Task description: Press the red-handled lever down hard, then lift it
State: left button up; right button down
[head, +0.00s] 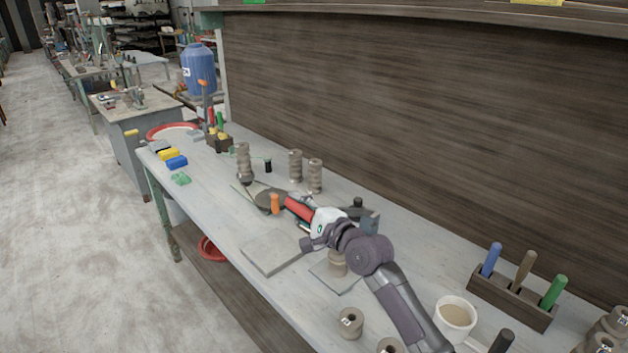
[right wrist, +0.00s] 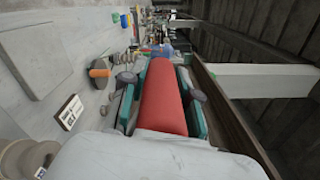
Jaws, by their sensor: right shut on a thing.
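The red handle (head: 298,208) of the lever lies low over the workbench in the middle of the head view. It fills the centre of the right wrist view (right wrist: 164,95), running away from the camera. My right gripper (head: 304,213) is shut on the red handle, with one finger on each side of it. The wrist and fingers hide part of the handle and most of the lever's body. A dark rounded shape (head: 266,199) shows just beyond the handle; I cannot tell whether it belongs to the lever. My left gripper is in neither view.
A cup (head: 455,314) and a wooden rack (head: 510,299) with coloured handles are at right. The wall panel borders the bench.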

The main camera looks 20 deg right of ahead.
jog(key=a+f+n+b, duration=0.1)
jog(key=f+n+b, duration=0.1)
jog(key=f, duration=0.4)
jog(key=s+a+f+n+b, duration=0.1)
jog(key=a+f+n+b, duration=0.1)
jog(key=f+b, duration=0.3)
jog(key=shift+s+a+f+n, duration=0.25)
jog(key=shift+f+n, duration=0.45)
jog(key=shift+f, duration=0.45)
jog(key=c, duration=0.8)
grip_release()
jog(key=shift+w, duration=0.1)
jog(key=shift+c, duration=0.2)
jog(key=v, duration=1.2)
